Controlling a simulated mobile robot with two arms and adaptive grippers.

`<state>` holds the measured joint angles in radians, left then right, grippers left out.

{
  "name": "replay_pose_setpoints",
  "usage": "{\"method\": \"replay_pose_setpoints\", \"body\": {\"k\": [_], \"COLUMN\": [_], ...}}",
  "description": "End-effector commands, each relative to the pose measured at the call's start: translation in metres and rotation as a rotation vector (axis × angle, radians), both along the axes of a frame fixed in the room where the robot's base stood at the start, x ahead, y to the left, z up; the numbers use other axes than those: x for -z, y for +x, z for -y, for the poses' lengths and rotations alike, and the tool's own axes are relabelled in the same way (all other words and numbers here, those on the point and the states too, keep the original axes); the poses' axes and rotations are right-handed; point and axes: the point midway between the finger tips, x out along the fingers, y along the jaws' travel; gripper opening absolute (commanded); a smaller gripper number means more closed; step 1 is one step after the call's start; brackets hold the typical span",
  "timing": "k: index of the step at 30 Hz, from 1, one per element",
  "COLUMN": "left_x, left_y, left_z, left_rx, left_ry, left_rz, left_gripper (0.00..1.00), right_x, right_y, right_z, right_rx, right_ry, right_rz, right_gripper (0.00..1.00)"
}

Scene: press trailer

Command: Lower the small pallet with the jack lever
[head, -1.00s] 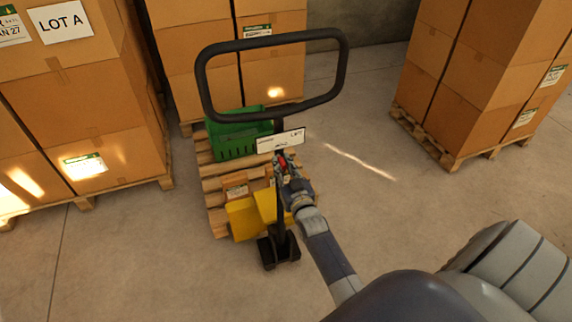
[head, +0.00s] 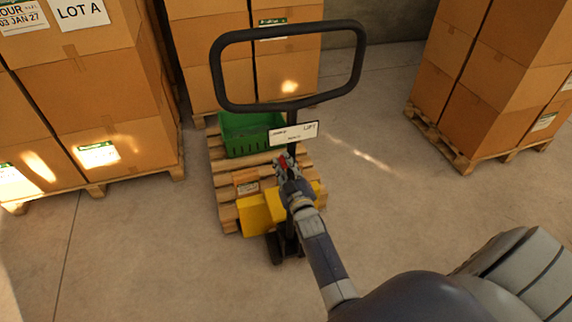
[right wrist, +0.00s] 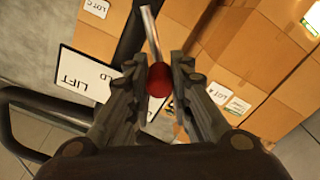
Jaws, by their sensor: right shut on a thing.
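The small wooden pallet (head: 228,170) stands in the middle of the head view with the yellow and black pallet jack (head: 256,213) at its near end. The jack's black loop handle (head: 360,55) rises above it. The jack lever is a thin metal rod with a red knob (right wrist: 159,80), beside the white label plate (head: 293,133) on the handle shaft. My right gripper (head: 286,166) is at the lever, its fingers closed on either side of the red knob in the right wrist view (right wrist: 157,72). My left gripper is not in view. The height of the pallet above the floor is hard to tell.
A green crate (head: 240,135) and a small carton (head: 246,181) sit on the small pallet. Tall carton stacks stand at left (head: 90,100), behind (head: 212,55) and at right (head: 490,85), on pallets. The floor (head: 390,200) between the jack and the right stack is clear.

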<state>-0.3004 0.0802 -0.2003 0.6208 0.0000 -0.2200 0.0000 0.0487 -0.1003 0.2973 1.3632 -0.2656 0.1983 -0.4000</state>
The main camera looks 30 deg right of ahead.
Motion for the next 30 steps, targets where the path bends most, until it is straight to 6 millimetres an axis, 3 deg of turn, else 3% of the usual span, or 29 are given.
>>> {"method": "replay_pose_setpoints", "body": {"k": [9, 10, 13, 23, 30], "left_x": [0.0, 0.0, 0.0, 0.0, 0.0], "left_y": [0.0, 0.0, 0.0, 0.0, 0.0], "left_z": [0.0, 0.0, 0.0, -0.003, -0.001], "left_rx": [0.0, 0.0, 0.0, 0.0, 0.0], "left_ry": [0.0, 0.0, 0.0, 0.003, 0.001], "left_rz": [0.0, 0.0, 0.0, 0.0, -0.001], "left_gripper": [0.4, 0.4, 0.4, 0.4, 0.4], "right_x": [0.002, 0.003, 0.002, 0.001, 0.002], "right_y": [-0.001, -0.001, -0.001, -0.001, -0.029], "right_z": [-0.001, -0.001, -0.001, -0.001, -0.008], "right_rx": [-0.001, -0.001, -0.001, -0.001, -0.001], "right_ry": [-0.005, -0.005, -0.005, -0.003, -0.003], "right_rz": [-0.007, -0.007, -0.007, -0.004, -0.005], "right_gripper": [0.0, 0.22, 0.41, 0.41, 0.41]}}
